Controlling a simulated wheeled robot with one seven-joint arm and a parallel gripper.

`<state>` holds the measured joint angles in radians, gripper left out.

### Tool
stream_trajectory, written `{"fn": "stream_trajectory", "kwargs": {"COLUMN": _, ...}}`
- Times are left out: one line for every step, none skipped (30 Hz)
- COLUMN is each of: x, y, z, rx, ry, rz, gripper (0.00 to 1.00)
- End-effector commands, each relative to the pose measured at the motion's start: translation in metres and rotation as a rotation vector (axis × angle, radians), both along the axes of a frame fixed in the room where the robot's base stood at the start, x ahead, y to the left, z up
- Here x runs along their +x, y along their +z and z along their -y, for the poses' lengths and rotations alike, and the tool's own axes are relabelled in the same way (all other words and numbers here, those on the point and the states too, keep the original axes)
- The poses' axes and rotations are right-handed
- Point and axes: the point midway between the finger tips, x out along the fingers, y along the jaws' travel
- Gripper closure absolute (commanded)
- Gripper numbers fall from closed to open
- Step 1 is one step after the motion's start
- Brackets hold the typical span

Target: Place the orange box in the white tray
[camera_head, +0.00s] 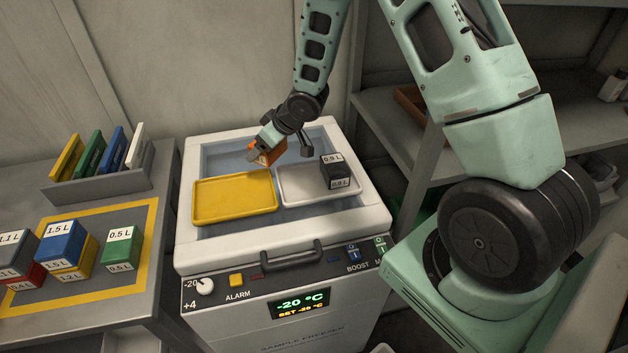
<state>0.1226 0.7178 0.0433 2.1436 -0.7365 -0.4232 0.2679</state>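The orange box (266,153) is at my gripper (279,151), tilted, above the back edges of the two trays. The fingers appear closed around it, partly covering it. The white tray (290,187) lies in the right half of the open freezer top. A dark box labelled 0.9 L (336,173) stands at the right side of this tray; the tray's left part is bare. The orange box is up and left of that bare part, apart from the tray as far as I can tell.
An empty yellow tray (234,198) lies left of the white one. The freezer's raised rim (372,213) surrounds both. A table at left holds several labelled boxes (63,243) and a rack of coloured plates (98,183). Grey shelves (396,135) stand at right.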

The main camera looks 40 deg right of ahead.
Motion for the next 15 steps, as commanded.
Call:
{"fn": "stream_trajectory", "kwargs": {"x": 0.000, "y": 0.004, "z": 0.001, "rx": 0.000, "ry": 0.046, "rz": 0.004, "gripper": 0.49}}
{"fn": "stream_trajectory", "kwargs": {"x": -0.001, "y": 0.007, "z": 0.000, "rx": -0.001, "ry": 0.077, "rz": 0.005, "gripper": 0.49}}
{"fn": "stream_trajectory", "kwargs": {"x": -0.003, "y": 0.010, "z": -0.001, "rx": -0.001, "ry": 0.119, "rz": 0.004, "gripper": 0.49}}
{"fn": "stream_trajectory", "kwargs": {"x": -0.005, "y": 0.012, "z": -0.001, "rx": 0.000, "ry": 0.150, "rz": 0.003, "gripper": 0.49}}
{"fn": "stream_trajectory", "kwargs": {"x": -0.007, "y": 0.014, "z": -0.002, "rx": 0.000, "ry": 0.182, "rz": 0.003, "gripper": 0.49}}
{"fn": "stream_trajectory", "kwargs": {"x": -0.010, "y": 0.017, "z": -0.002, "rx": 0.001, "ry": 0.226, "rz": 0.003, "gripper": 0.49}}
{"fn": "stream_trajectory", "kwargs": {"x": -0.013, "y": 0.019, "z": -0.002, "rx": -0.001, "ry": 0.260, "rz": 0.003, "gripper": 0.49}}
{"fn": "stream_trajectory", "kwargs": {"x": -0.016, "y": 0.021, "z": -0.001, "rx": 0.000, "ry": 0.296, "rz": 0.003, "gripper": 0.49}}
{"fn": "stream_trajectory", "kwargs": {"x": -0.020, "y": 0.023, "z": 0.000, "rx": -0.001, "ry": 0.345, "rz": 0.002, "gripper": 0.49}}
{"fn": "stream_trajectory", "kwargs": {"x": -0.025, "y": 0.025, "z": 0.001, "rx": 0.000, "ry": 0.384, "rz": 0.001, "gripper": 0.49}}
{"fn": "stream_trajectory", "kwargs": {"x": -0.029, "y": 0.026, "z": 0.003, "rx": 0.001, "ry": 0.425, "rz": 0.002, "gripper": 0.49}}
{"fn": "stream_trajectory", "kwargs": {"x": -0.036, "y": 0.028, "z": 0.006, "rx": 0.002, "ry": 0.477, "rz": 0.000, "gripper": 0.49}}
{"fn": "stream_trajectory", "kwargs": {"x": -0.041, "y": 0.029, "z": 0.009, "rx": 0.001, "ry": 0.515, "rz": 0.001, "gripper": 0.49}}
{"fn": "stream_trajectory", "kwargs": {"x": -0.046, "y": 0.030, "z": 0.011, "rx": 0.002, "ry": 0.551, "rz": 0.000, "gripper": 0.49}}
{"fn": "stream_trajectory", "kwargs": {"x": -0.053, "y": 0.031, "z": 0.015, "rx": 0.002, "ry": 0.596, "rz": 0.001, "gripper": 0.49}}
